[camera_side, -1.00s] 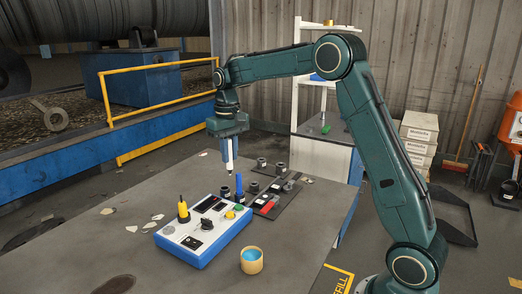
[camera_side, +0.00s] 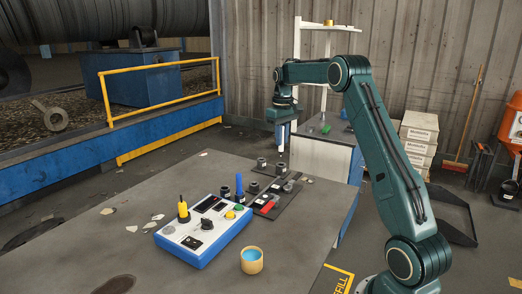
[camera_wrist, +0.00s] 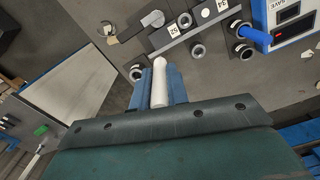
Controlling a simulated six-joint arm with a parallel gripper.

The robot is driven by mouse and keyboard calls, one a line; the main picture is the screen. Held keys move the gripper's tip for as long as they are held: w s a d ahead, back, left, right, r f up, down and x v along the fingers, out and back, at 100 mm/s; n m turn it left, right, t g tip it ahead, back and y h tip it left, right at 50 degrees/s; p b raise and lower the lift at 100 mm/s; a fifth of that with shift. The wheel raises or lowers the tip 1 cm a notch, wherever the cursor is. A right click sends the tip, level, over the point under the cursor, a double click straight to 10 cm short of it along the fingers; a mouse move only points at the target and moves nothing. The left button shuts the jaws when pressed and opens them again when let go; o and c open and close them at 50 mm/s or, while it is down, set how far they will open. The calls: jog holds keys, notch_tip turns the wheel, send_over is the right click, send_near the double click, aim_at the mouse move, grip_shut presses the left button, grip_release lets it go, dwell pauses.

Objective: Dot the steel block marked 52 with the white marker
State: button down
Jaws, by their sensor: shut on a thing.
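My gripper (camera_side: 282,126) is shut on the white marker (camera_wrist: 159,88), which points tip down and hangs above the far right part of the table. In the wrist view the blue fingers clasp the marker on both sides. Its tip lies in the picture just below the label marked 52 (camera_wrist: 173,31); I cannot tell the height of the gap. The label sits on a dark grey piece, with a label marked 54 (camera_wrist: 222,4) farther right. A round white spot (camera_wrist: 206,13) shows between them. In the side view the labels are too small to read.
A blue-and-white control box (camera_side: 203,230) with a yellow-topped piece stands in the table's middle. A blue upright marker (camera_side: 239,186), several dark cylinders and a red piece (camera_side: 267,207) are near the dark tray (camera_side: 287,200). A cup (camera_side: 252,261) stands in front.

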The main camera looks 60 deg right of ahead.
aim_at(281, 151)
jog(key=shift+f, duration=1.65)
jog(key=shift+f, duration=0.1)
jog(key=shift+f, duration=2.85)
jog(key=shift+f, duration=0.65)
jog(key=shift+r, duration=3.6)
